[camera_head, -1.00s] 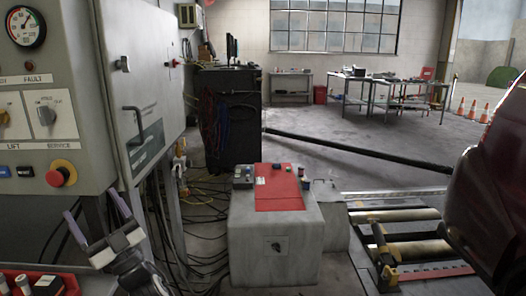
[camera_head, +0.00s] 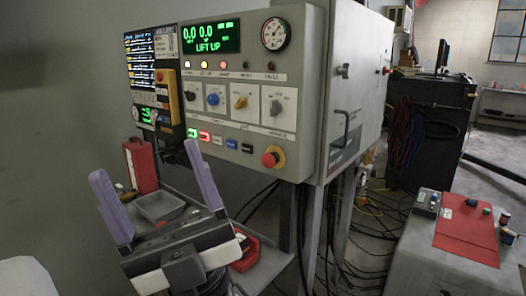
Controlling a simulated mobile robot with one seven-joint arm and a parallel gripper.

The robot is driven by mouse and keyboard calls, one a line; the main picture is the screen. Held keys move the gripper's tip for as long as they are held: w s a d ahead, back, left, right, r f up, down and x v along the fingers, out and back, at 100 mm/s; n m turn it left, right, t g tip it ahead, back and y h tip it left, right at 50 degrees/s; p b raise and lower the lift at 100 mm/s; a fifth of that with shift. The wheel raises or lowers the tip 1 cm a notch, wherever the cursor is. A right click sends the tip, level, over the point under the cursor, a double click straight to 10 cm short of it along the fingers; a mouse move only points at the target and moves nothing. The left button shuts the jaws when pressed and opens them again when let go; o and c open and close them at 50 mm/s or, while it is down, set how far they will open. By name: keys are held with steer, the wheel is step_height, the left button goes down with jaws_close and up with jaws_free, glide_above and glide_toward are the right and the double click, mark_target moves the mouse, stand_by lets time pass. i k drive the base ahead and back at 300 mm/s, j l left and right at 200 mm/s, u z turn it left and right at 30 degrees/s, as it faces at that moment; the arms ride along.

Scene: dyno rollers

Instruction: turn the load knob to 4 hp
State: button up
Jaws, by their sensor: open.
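The grey control panel (camera_head: 234,148) carries a row of several knobs below a green display reading 0.0, 0.0 and LIFT UP. From left they are a black knob (camera_head: 190,97), a blue knob (camera_head: 213,99), a yellow knob (camera_head: 239,103) and a grey knob (camera_head: 276,107).
A red emergency button (camera_head: 273,157) and small buttons sit below the knobs. A red bottle-like object (camera_head: 141,165) and a grey tray (camera_head: 160,206) stand behind my gripper. Cables hang below the panel. A grey box with a red top (camera_head: 467,236) stands at right.

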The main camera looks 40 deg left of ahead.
mark_target(213, 100)
steer(key=u, duration=1.6)
